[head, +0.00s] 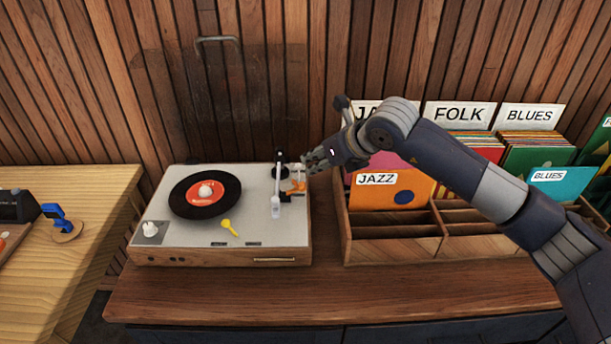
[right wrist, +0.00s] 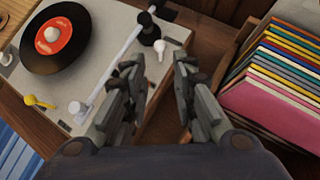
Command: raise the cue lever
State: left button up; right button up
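The turntable (head: 158,238) has a black record with a red label (head: 206,196). Its white tonearm (head: 277,187) lies along the right side, off the record; it also shows in the right wrist view (right wrist: 113,78). A small orange part (head: 297,187) sits beside the tonearm, and a yellow lever (head: 229,227) is at the deck's front. A small white knob (right wrist: 163,47) is beside the black tonearm base (right wrist: 149,33). I cannot tell which small part is the cue lever. My right gripper (head: 306,162) is open and empty over the deck's right edge. My left gripper is out of view.
A wooden record crate (head: 395,246) stands close on the right, with upright sleeves and JAZZ, FOLK and BLUES dividers. The clear lid (head: 215,95) stands raised behind the turntable. The counter front (head: 300,300) is clear.

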aim_at(299, 170)
jog(key=b+x, duration=0.2)
jog(key=x, duration=0.7)
jog(key=shift+w+f, duration=0.2)
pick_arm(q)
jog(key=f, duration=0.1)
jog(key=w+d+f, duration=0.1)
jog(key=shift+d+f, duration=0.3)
pick_arm(e)
jog(key=shift+a, duration=0.1)
